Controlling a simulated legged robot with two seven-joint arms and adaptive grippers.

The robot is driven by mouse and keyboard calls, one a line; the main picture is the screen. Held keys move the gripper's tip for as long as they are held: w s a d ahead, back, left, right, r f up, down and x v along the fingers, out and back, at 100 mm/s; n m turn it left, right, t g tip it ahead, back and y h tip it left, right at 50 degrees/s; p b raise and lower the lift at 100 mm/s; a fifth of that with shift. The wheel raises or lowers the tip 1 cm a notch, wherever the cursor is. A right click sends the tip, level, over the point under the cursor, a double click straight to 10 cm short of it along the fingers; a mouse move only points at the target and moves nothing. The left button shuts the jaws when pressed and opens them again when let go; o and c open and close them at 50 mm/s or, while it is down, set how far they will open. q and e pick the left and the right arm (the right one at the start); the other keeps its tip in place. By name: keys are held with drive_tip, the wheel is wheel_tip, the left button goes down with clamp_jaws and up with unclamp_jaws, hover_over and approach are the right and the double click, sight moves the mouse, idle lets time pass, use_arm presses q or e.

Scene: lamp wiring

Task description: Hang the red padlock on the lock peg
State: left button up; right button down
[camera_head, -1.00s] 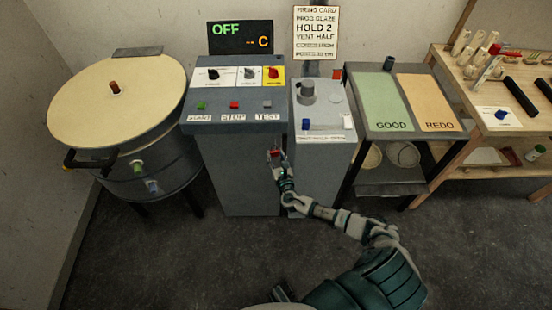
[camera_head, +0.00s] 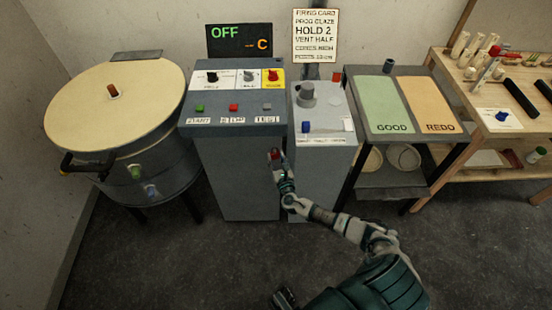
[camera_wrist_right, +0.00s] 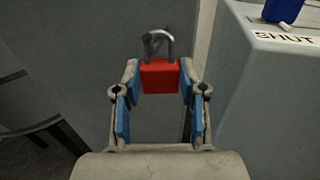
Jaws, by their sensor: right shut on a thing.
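The red padlock (camera_wrist_right: 160,77) has a grey shackle that points up in the right wrist view. My right gripper (camera_wrist_right: 158,84) is shut on its red body, with the blue finger pads on either side. In the head view the padlock (camera_head: 274,154) is a small red spot at the tip of my right gripper (camera_head: 276,158), in front of the grey control cabinet (camera_head: 235,175). A small dark shape (camera_wrist_right: 150,44) shows behind the shackle; I cannot tell whether it is the lock peg or touches the shackle.
A narrower grey box (camera_head: 325,155) with a blue knob (camera_head: 306,127) stands right of the cabinet, close to my gripper. The round kiln (camera_head: 115,105) is at left. The GOOD/REDO table (camera_head: 393,140) and a wooden bench (camera_head: 485,127) stand at right. The front floor is clear.

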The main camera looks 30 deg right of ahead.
drive_tip(key=shift+s+a+f, duration=0.15)
drive_tip(key=shift+s+f, duration=0.05)
drive_tip(key=shift+f, duration=0.25)
drive_tip(key=c, duration=0.8)
unclamp_jaws()
drive_tip(key=shift+o, duration=1.1)
drive_tip(key=shift+w, duration=0.2)
drive_tip(key=shift+r, duration=0.1)
